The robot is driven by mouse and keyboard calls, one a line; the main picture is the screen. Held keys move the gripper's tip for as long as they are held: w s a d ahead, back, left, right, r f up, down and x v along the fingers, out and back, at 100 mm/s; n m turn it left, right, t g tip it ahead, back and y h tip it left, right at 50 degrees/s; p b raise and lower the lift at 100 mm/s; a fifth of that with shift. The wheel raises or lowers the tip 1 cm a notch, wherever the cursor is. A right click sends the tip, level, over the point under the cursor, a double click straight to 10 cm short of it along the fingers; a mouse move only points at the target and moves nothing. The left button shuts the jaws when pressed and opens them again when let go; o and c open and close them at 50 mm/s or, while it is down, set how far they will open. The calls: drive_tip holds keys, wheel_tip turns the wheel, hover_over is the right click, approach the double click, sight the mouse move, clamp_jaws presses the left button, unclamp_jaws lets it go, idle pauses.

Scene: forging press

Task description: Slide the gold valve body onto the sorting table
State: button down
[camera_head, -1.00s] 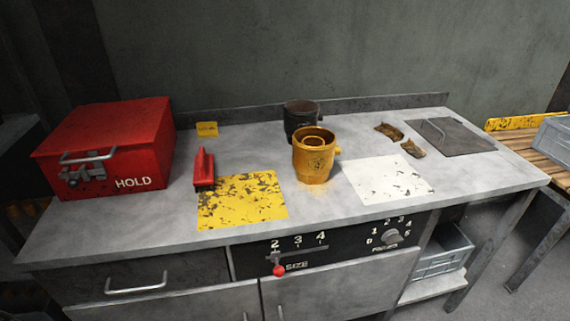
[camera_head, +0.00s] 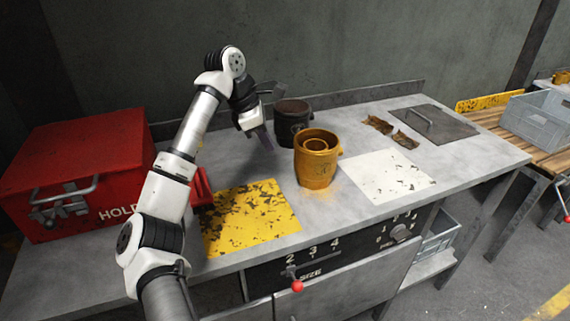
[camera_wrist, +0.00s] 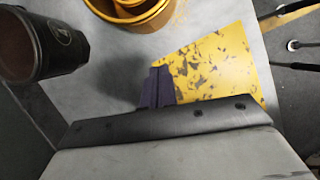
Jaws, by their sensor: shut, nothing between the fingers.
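The gold valve body (camera_head: 316,168), a round cup-like part with an inner ring, stands upright on the grey metal bench top (camera_head: 330,213), between the yellow and white patches. The pictures do not label which surface is the sorting table.
A dark pot (camera_head: 292,122) stands close behind the valve body. The worn yellow patch (camera_head: 245,215) and white patch (camera_head: 388,176) lie flat. A red HOLD box (camera_head: 75,170) is left. Brown scraps (camera_head: 377,124) lie behind right. A slatted wooden table (camera_head: 490,115) with a grey crate (camera_head: 540,120) stands right.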

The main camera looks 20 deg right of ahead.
drive_tip(key=shift+y, duration=0.5)
drive_tip(key=x, duration=0.3)
drive_tip(key=p+x, duration=0.1)
drive_tip(key=x, duration=0.2)
drive_tip(key=a+p+x, duration=0.1)
drive_tip(key=x, duration=0.3)
drive_tip(key=shift+w+a+f, duration=0.1)
drive_tip(key=shift+w+f, duration=0.1)
drive_tip(key=d+p, duration=0.2)
drive_tip(key=d, duration=0.1)
drive_tip(key=shift+s+d+f, duration=0.1)
drive_tip(key=shift+s+f, duration=0.05)
drive_tip(key=shift+s, duration=0.2)
drive_tip(key=shift+d+f, duration=0.1)
drive_tip(key=shift+d, duration=0.25)
